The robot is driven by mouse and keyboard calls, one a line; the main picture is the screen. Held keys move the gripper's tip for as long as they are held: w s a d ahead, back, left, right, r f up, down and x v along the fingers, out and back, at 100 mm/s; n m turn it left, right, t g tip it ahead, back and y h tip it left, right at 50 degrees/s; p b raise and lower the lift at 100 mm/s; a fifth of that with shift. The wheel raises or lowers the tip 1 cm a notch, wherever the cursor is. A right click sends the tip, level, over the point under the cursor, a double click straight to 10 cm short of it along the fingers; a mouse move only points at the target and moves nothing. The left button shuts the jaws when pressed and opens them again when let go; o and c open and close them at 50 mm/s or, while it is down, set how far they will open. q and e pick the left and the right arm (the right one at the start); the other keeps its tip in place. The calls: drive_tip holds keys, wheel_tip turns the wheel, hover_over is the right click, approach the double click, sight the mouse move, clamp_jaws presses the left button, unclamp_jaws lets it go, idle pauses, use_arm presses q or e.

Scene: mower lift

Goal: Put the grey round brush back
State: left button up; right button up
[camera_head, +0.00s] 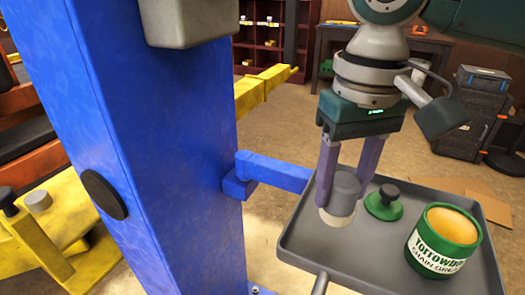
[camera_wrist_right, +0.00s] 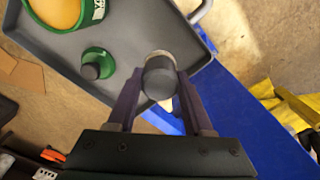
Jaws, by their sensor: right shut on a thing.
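The grey round brush (camera_head: 343,190), with a pale bristle end pointing down, is between the two purple fingers of my right gripper (camera_head: 345,182). The gripper is shut on it. The brush is upright over the left part of the grey tray (camera_head: 300,243); I cannot tell whether its bristles touch the tray. In the right wrist view the brush (camera_wrist_right: 160,78) shows end-on between the fingers, near the tray's edge (camera_wrist_right: 190,62). My left gripper is in neither view.
A green lid with a dark knob (camera_head: 385,203) lies on the tray just right of the brush. An open green tin of chain grease (camera_head: 443,245) stands further right. A blue post (camera_head: 165,150) with a blue arm (camera_head: 275,171) stands left of the tray.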

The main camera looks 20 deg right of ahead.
sight(336, 210)
drive_tip(key=shift+f+b, duration=0.35)
drive_tip(key=shift+f, duration=1.95)
drive_tip(key=o, duration=1.2)
